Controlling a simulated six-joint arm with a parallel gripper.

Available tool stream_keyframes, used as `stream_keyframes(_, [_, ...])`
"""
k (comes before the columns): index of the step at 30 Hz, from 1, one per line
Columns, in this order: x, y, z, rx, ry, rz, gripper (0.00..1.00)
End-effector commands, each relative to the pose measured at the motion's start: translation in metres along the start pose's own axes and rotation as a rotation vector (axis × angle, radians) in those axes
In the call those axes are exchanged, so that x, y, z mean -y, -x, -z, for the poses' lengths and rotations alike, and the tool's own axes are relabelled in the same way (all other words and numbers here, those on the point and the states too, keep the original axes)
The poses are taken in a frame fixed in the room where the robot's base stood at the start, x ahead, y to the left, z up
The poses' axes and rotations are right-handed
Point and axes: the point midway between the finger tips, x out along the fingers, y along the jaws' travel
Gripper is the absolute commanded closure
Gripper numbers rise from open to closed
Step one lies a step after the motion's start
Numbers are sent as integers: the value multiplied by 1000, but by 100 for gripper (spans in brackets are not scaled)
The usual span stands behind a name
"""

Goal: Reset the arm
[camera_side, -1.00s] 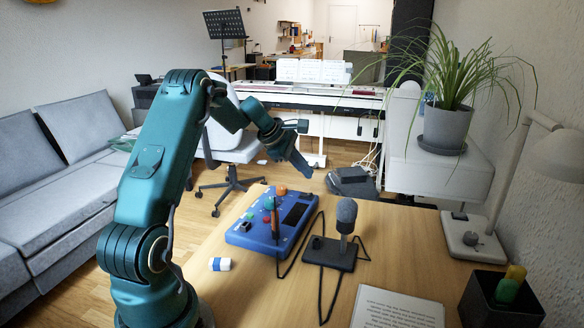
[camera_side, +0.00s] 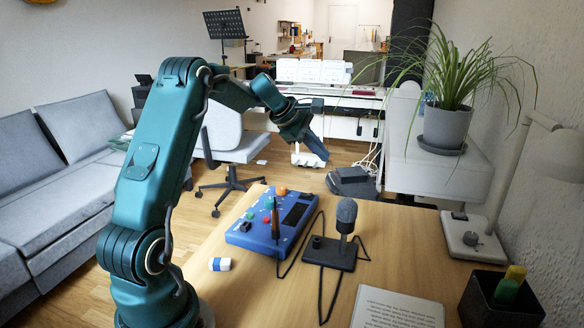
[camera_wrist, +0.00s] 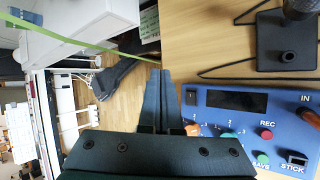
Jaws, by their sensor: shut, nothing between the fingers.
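My gripper (camera_side: 318,153) is shut and empty, held in the air above and behind the desk's far edge in the side view. Its two fingers lie together in the wrist view (camera_wrist: 160,80). My arm is bent at the elbow, with the wrist angled downward. The blue device (camera_side: 258,238) with a dark screen, coloured knobs and buttons lies on the desk below and left of my gripper; it also shows in the wrist view (camera_wrist: 230,117). Nothing touches my fingers.
A microphone on a stand (camera_side: 345,222) with a black cable is beside the blue device. A white-blue eraser (camera_side: 220,264), a paper (camera_side: 398,310) and a dark pen holder (camera_side: 500,306) are on the desk (camera_side: 250,300). A potted plant (camera_side: 446,128) and the digital piano (camera_side: 300,98) stand behind.

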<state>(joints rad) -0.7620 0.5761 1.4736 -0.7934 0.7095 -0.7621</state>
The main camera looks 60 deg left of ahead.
Motion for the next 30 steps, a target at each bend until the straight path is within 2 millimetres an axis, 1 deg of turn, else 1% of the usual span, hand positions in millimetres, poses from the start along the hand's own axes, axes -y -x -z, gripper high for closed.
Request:
stream_keyframes(1, [-6, 12, -30, 20, -66, -18, 100])
stream_keyframes(2, [-6, 19, -46, 31, -105, -22, 100])
stream_keyframes(3, [-3, 29, -68, 44, -166, -26, 100])
stream_keyframes(4, [0, 37, -84, 54, -216, -26, 100])
stream_keyframes(6, [13, 55, -117, 74, -340, -22, 100])
stream_keyframes(8, [28, 70, -142, 90, -452, -17, 100])
stream_keyframes(9, [39, 80, -156, 99, -530, -13, 100])
stream_keyframes(11, [58, 95, -174, 112, -649, -7, 100])
stream_keyframes(12, [71, 104, -185, 119, -730, -4, 100])
stream_keyframes(14, [93, 118, -197, 129, -855, 3, 100])
stream_keyframes(15, [108, 127, -203, 134, -940, 7, 100])
stream_keyframes(17, [131, 139, -208, 140, -1069, 13, 100])
stream_keyframes(18, [147, 147, -210, 143, -1158, 18, 100])
stream_keyframes(20, [171, 157, -209, 145, -1293, 25, 100])
stream_keyframes(21, [187, 162, -206, 144, -1383, 33, 100])
stream_keyframes(22, [198, 165, -203, 144, -1449, 39, 100])
stream_keyframes(24, [222, 170, -194, 139, -1596, 58, 100])
stream_keyframes(26, [239, 172, -183, 133, -1709, 81, 100])
stream_keyframes(27, [250, 172, -175, 127, -1779, 103, 100])
stream_keyframes(30, [271, 167, -152, 115, -1928, 183, 100])
